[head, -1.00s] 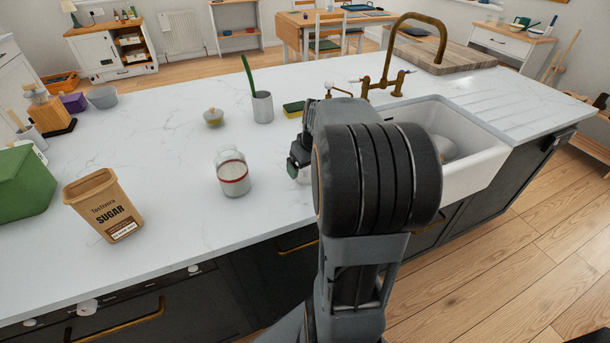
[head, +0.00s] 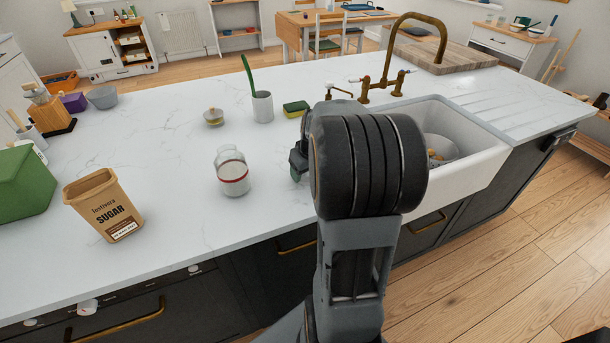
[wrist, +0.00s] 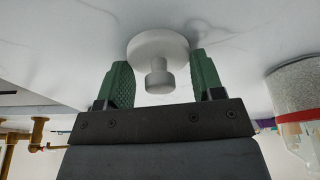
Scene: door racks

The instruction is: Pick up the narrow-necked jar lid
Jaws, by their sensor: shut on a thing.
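The white round lid (wrist: 157,48), with its knob (wrist: 160,78), shows in the wrist view between the green fingers of my gripper (wrist: 162,68). My gripper is shut on the lid, with a finger on either side of the knob. Whether the lid touches the counter is unclear. In the head view my arm hides the lid, and only a green finger shows past it. The clear narrow-necked jar (head: 232,172), with a red band and pale contents, stands upright and uncovered to the left of my gripper. It also shows at the right of the wrist view (wrist: 297,100).
The sugar box (head: 104,206) and a green container (head: 22,183) stand at the left. Behind are a small lidded pot (head: 213,117), a cup with a green-handled tool (head: 262,107) and a sponge (head: 295,108). The sink (head: 480,150) and brass tap (head: 383,85) are at right.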

